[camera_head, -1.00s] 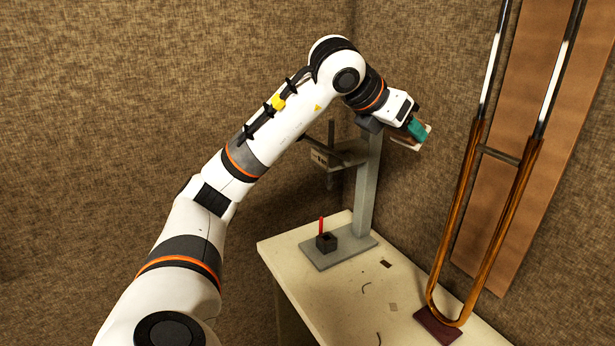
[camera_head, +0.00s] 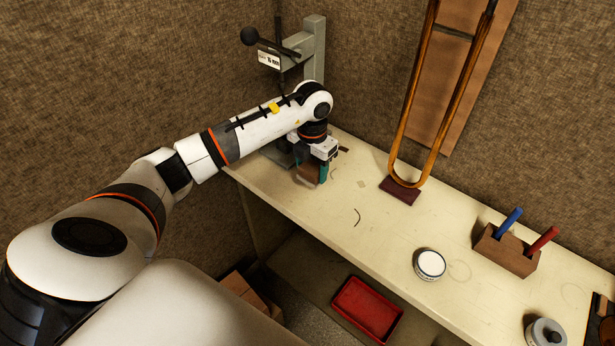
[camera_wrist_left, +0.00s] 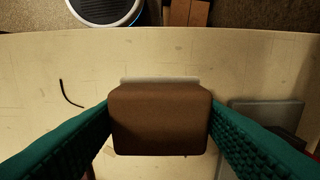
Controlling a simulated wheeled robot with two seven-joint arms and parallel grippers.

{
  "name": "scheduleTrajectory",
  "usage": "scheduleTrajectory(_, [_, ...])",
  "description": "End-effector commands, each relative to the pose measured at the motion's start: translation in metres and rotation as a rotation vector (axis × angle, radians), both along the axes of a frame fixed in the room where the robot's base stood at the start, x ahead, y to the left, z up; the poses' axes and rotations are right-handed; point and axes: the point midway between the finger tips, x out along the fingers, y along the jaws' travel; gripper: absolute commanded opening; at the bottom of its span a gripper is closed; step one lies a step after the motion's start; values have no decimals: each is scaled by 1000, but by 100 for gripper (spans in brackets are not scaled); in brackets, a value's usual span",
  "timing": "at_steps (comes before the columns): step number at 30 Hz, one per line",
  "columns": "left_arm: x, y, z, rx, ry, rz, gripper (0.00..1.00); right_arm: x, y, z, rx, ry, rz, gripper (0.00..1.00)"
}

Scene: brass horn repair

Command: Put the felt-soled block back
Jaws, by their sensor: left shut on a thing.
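My left gripper (camera_head: 312,174) points down over the back left part of the bench, close to the press base. Its green fingers are shut on a brown block (camera_head: 309,173). In the left wrist view the block (camera_wrist_left: 160,122) sits between both fingers, and a pale strip, perhaps its felt sole (camera_wrist_left: 160,80), shows along one edge. I cannot tell whether the block touches the bench (camera_head: 390,233). My right gripper is not in view.
A grey press (camera_head: 313,48) stands behind my left wrist. The trombone slide (camera_head: 405,165) rests on a dark red pad (camera_head: 400,191). A white-lidded tin (camera_head: 430,264), a wooden holder (camera_head: 506,252) with blue and red handles, and a grey round object (camera_head: 546,334) stand rightward. A red tray (camera_head: 367,309) lies below.

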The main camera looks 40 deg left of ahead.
Motion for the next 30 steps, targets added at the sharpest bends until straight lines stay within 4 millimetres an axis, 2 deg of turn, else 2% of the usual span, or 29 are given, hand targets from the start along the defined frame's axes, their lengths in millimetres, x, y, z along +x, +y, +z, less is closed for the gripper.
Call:
scheduleTrajectory(1, [-1, 0, -7, -1, 3, 1, 40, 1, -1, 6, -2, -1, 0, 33])
scheduleTrajectory(8, [0, 0, -27, -1, -1, 1, 40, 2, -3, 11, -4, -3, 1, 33])
scheduleTrajectory(15, [0, 0, -58, 0, 0, 1, 40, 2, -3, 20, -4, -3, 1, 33])
scheduleTrajectory(25, [0, 1, -64, 1, -3, 0, 40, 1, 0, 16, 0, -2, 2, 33])
scheduleTrajectory(26, [0, 1, -64, 1, -3, 0, 59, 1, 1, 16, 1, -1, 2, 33])
scheduleTrajectory(30, [0, 1, -62, 1, -3, 1, 80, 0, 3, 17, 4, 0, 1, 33])
